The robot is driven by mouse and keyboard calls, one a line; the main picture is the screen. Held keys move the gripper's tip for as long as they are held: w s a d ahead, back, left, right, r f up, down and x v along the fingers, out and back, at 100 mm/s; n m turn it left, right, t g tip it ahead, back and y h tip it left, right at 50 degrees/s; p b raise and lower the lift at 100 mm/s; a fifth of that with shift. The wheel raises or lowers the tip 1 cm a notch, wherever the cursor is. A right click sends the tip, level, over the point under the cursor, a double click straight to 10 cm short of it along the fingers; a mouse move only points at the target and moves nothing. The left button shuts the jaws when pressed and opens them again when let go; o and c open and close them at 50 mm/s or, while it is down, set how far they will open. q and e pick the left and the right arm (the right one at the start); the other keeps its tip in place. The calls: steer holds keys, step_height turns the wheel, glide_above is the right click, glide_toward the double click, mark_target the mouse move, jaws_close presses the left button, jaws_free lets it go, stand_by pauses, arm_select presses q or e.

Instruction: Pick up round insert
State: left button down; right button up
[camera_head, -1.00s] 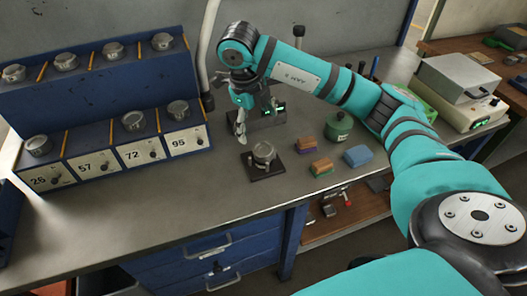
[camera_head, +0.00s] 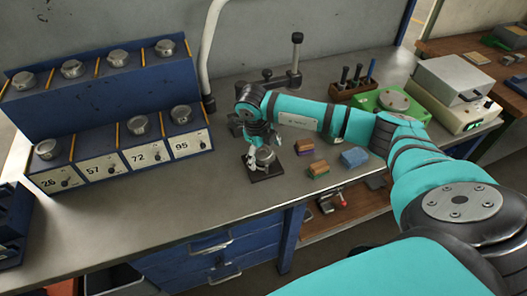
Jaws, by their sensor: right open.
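A round metal insert (camera_head: 266,155) sits on a small dark square base (camera_head: 268,174) on the workbench. My right gripper (camera_head: 257,158) is open and has come down at the insert, with its fingers close around or beside it. I cannot tell whether the fingers touch the metal. The gripper and wrist hide part of the insert. Several similar round inserts stand on the blue rack (camera_head: 105,93) at the left, whose front slots are labelled 26, 57, 72 and 95. My left gripper is not in view.
Coloured blocks, among them a blue one (camera_head: 354,158) and an orange-topped one (camera_head: 318,168), lie right of the base. A tool holder (camera_head: 352,90), a green device (camera_head: 385,102) and a grey box (camera_head: 453,82) stand behind. The bench front (camera_head: 190,205) is clear.

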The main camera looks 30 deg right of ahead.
mark_target(264, 151)
steer(key=shift+w+r, duration=0.1)
jaws_close()
stand_by(0.5)
steer(key=shift+r, duration=0.15)
steer(key=shift+r+b, duration=0.55)
steer(key=shift+r, duration=0.05)
steer(key=shift+a+r+b, duration=0.1)
steer(key=shift+r+b, duration=0.5)
steer(key=shift+r, duration=0.35)
steer(key=s+a+r+b, duration=0.1)
steer(key=s+a+b, duration=0.3)
steer(key=s+a, duration=0.4)
steer(key=shift+s+r, duration=0.3)
steer(key=shift+s, duration=2.6)
